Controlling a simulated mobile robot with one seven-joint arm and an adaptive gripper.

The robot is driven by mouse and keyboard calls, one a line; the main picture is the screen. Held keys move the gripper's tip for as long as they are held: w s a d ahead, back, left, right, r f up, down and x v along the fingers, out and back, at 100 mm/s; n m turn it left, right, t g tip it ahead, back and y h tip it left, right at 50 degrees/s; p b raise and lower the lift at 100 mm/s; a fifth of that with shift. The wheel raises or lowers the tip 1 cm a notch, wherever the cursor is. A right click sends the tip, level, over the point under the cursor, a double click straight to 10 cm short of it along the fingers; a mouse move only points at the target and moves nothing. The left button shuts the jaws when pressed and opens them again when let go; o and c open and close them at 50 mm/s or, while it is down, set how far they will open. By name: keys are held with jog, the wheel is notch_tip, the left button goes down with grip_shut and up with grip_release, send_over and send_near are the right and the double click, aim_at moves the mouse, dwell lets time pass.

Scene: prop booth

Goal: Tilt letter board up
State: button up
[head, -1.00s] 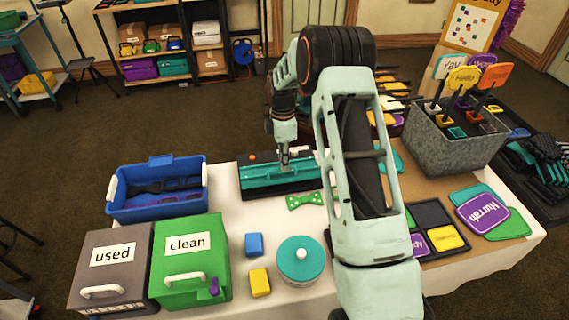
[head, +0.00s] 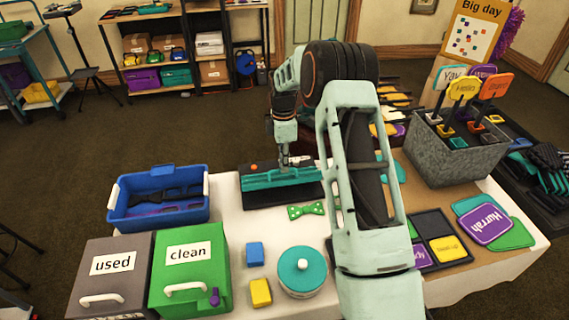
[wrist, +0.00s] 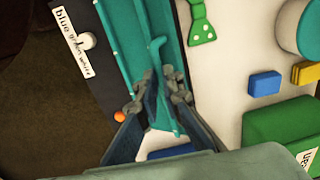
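The letter board (head: 262,182) is a long teal panel on a black base (head: 290,198) at the back of the white table. It looks partly raised from the base, its angle hard to judge. The wrist view shows its long teal surface (wrist: 127,30) and a teal hook-shaped piece (wrist: 156,48). My gripper (head: 289,163) is at the board's middle. In the wrist view my gripper's fingers (wrist: 162,85) close in on both sides of the teal piece; the exact contact is partly hidden.
A white label and an orange button (wrist: 119,116) are on the base. A green bow tie (head: 306,211) lies just in front. A blue bin (head: 158,210) stands left, a round teal-lidded tin (head: 302,270) nearer, and a grey sign box (head: 455,160) right.

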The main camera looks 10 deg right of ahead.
jog(key=o, duration=0.5)
jog(key=shift+w+f, duration=0.3)
jog(key=shift+f, duration=0.05)
jog(key=shift+r, duration=0.15)
notch_tip(320, 180, up, 12)
jog(key=shift+w, duration=0.4)
